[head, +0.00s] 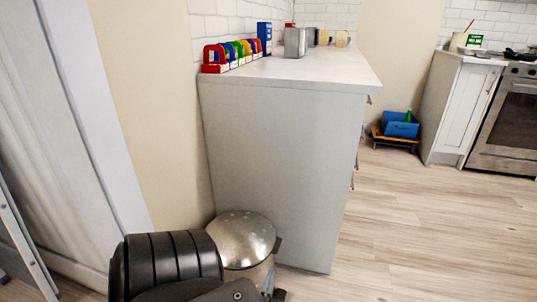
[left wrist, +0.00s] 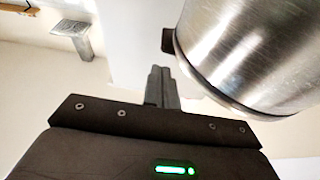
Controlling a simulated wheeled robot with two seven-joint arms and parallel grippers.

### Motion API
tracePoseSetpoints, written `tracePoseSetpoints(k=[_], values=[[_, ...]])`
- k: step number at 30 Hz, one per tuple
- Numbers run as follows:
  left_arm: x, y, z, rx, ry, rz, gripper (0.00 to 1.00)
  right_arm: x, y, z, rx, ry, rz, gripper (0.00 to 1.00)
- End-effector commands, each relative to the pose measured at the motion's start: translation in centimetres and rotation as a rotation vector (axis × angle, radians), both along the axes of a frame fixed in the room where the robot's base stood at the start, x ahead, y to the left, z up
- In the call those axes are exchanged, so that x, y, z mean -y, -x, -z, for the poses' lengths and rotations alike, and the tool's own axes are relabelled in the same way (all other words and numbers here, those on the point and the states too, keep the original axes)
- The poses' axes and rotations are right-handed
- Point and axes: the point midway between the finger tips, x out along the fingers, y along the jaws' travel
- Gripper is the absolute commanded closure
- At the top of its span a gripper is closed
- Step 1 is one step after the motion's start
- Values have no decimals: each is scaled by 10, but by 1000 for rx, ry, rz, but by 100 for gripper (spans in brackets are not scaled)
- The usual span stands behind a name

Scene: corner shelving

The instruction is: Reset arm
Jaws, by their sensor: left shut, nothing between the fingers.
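My left arm comes in at the bottom of the head view, and part of my left gripper (head: 274,293) shows at the lower edge. In the left wrist view the fingers of my left gripper (left wrist: 161,86) are together, with nothing between them. They are close beside a shiny metal bin (left wrist: 245,50) at the upper right. The same metal bin (head: 243,238) stands on the floor in the head view, partly hidden behind my arm. My right gripper is in neither view.
A white cabinet (head: 280,165) stands behind the bin, with a row of coloured items (head: 230,53) on top. A blue box (head: 400,127) sits on a low stand at the back. An oven (head: 510,115) is at the far right. The wooden floor (head: 430,235) at right is clear.

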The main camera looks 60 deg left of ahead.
Motion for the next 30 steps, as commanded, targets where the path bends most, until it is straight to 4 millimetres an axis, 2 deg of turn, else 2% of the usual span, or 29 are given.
tracePoseSetpoints(k=[6, 23, 26, 29, 30], values=[[15, 11, 5, 6, -4, -1, 100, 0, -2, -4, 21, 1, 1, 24], [17, 11, 2, 2, -21, 1, 100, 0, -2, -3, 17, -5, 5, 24], [29, -7, -23, 60, -42, 51, 100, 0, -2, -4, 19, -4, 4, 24], [54, -35, -70, 171, -75, 155, 100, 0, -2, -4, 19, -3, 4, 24], [67, -48, -95, 229, -92, 209, 100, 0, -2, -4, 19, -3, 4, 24]])
